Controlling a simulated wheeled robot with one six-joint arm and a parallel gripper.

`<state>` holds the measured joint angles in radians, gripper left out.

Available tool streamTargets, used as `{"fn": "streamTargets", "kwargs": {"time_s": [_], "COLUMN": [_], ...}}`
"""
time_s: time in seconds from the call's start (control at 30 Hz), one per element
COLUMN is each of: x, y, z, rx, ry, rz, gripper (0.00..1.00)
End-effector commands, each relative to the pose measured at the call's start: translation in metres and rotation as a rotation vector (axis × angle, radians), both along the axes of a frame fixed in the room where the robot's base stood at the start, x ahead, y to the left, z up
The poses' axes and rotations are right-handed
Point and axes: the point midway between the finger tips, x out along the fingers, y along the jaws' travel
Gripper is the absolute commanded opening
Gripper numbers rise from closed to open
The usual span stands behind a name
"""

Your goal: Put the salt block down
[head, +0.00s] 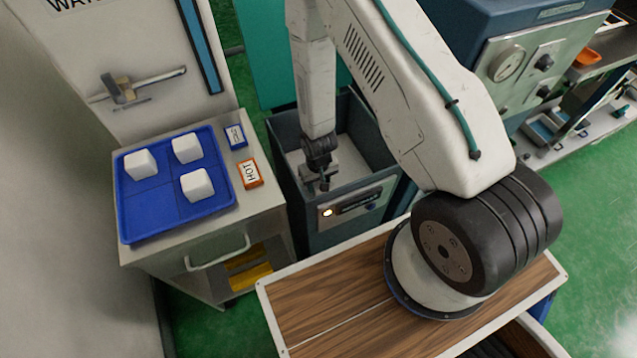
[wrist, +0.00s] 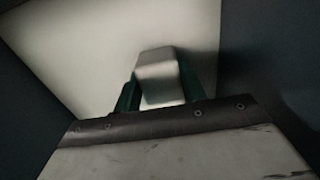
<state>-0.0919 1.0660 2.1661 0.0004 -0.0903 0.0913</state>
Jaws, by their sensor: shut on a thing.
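My gripper (head: 320,182) reaches down into the open top of a dark grey-blue tank (head: 283,150). In the wrist view, my gripper (wrist: 155,92) has its green fingers on either side of a pale salt block (wrist: 158,72) and is shut on it. A light surface lies beyond the block; I cannot tell whether the block touches it. In the head view the held block is not clearly seen. Three white blocks (head: 141,163) (head: 187,148) (head: 197,185) sit on a blue tray (head: 153,228), whose front-left compartment is empty.
The tray is on a grey cabinet (head: 262,203), beside an orange HOT card (head: 250,174) and a blue card (head: 236,136). Dark tank walls stand close around my gripper. A blue machine with a gauge (head: 507,63) stands at the upper right.

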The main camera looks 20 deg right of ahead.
Motion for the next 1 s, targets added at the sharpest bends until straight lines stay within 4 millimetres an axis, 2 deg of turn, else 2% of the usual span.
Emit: {"fn": "streamTargets", "kwargs": {"time_s": [0.37,0.4,0.47,0.8,0.87,1.0], "x": [0.000,0.000,0.000,0.000,0.001,0.002], "y": [0.000,0.000,0.000,0.000,0.000,0.000], "z": [-0.004,-0.004,-0.004,-0.001,0.003,0.024], "rx": [0.000,0.000,0.000,0.000,0.000,0.000], "ry": [0.000,0.000,0.000,-0.001,-0.001,-0.004], "rz": [0.000,0.000,0.000,0.000,0.000,0.000], "gripper": [0.06,0.46,0.62,0.62,0.62,0.62]}}
